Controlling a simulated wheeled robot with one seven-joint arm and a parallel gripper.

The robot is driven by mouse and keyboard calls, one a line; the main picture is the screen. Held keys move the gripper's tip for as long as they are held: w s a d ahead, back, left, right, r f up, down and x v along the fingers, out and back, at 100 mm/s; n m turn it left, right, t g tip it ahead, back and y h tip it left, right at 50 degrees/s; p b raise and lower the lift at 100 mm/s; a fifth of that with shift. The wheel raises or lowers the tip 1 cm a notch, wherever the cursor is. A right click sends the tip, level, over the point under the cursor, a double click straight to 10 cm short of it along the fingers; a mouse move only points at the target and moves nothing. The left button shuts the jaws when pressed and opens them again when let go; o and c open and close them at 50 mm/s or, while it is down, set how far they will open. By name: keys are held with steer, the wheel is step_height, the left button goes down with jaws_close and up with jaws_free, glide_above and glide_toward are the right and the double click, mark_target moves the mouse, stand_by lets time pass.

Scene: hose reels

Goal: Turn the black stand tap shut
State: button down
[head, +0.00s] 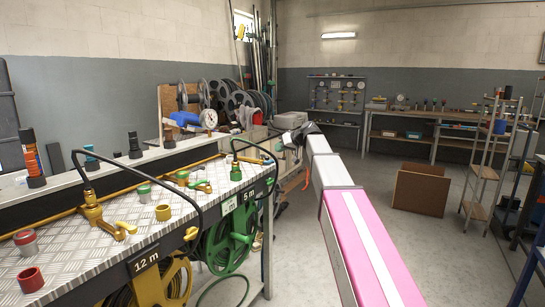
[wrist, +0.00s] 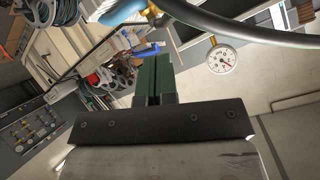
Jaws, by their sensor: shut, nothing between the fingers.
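I cannot pick out a black stand tap with certainty in either view. In the head view a brass tap (head: 93,213) with a black hose stands on the tread-plate bench top (head: 75,245). A green-based fitting (head: 236,172) with a thin black hose stands at the bench's far end. My gripper (head: 303,132) shows small and dark at the end of my arm, beyond that end; its fingers are hard to make out there. In the wrist view my gripper (wrist: 153,75) has its dark green fingers together, with nothing between them. A dark hose or pipe (wrist: 235,30) arches across the upper right.
A yellow reel (head: 160,284) and a green reel (head: 230,240) hang under the bench front. A blue fitting with a dial gauge (head: 208,118) stands behind the bench; a gauge (wrist: 222,59) also shows in the wrist view. Open floor lies right of my arm, with a brown box (head: 420,188).

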mark_target(264, 156)
steer(key=w+d+r+g+h, duration=0.2)
steer(key=d+r+g, duration=0.1)
steer(key=d, duration=0.3)
steer(key=a+f+m+g, duration=0.1)
steer(key=a+f, duration=0.6)
steer(key=a, duration=0.2)
steer(key=shift+s+a, duration=0.1)
steer(key=shift+s, duration=0.05)
steer(key=shift+s, duration=0.1)
